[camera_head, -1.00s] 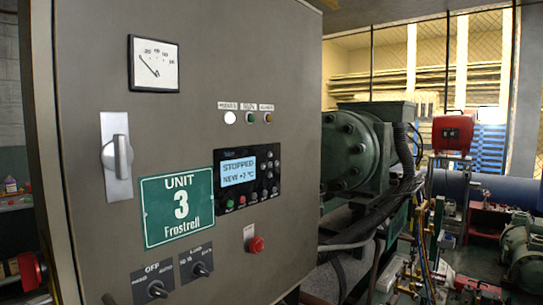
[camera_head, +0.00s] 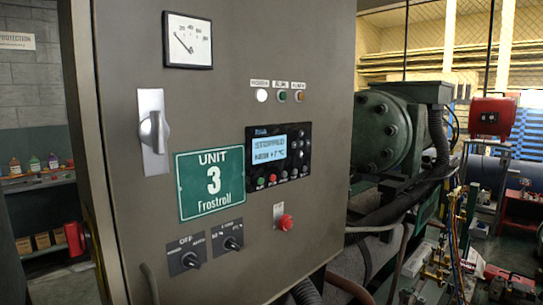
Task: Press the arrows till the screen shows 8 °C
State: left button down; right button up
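The controller (camera_head: 278,186) is a black panel on the grey cabinet door (camera_head: 245,60), right of the green "UNIT 3 Frostroll" sign (camera_head: 210,183). Its lit pale-blue screen (camera_head: 270,148) reads "STOPPED" on top. The lower line shows a plus value in °C; the digit is small and blurred, and looks like a 7. Small dark round buttons (camera_head: 302,145) run down the screen's right side; their symbols are too small to read. A row of small buttons (camera_head: 272,177), some red or green, sits under the screen. Neither of my grippers is in view.
The door also carries a dial gauge (camera_head: 188,41), a silver handle (camera_head: 153,132), three indicator lamps (camera_head: 280,96), a red button (camera_head: 285,222) and two rotary switches (camera_head: 208,251). Green machinery (camera_head: 384,135) and hoses stand at right. Shelves with bottles (camera_head: 35,165) are at left.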

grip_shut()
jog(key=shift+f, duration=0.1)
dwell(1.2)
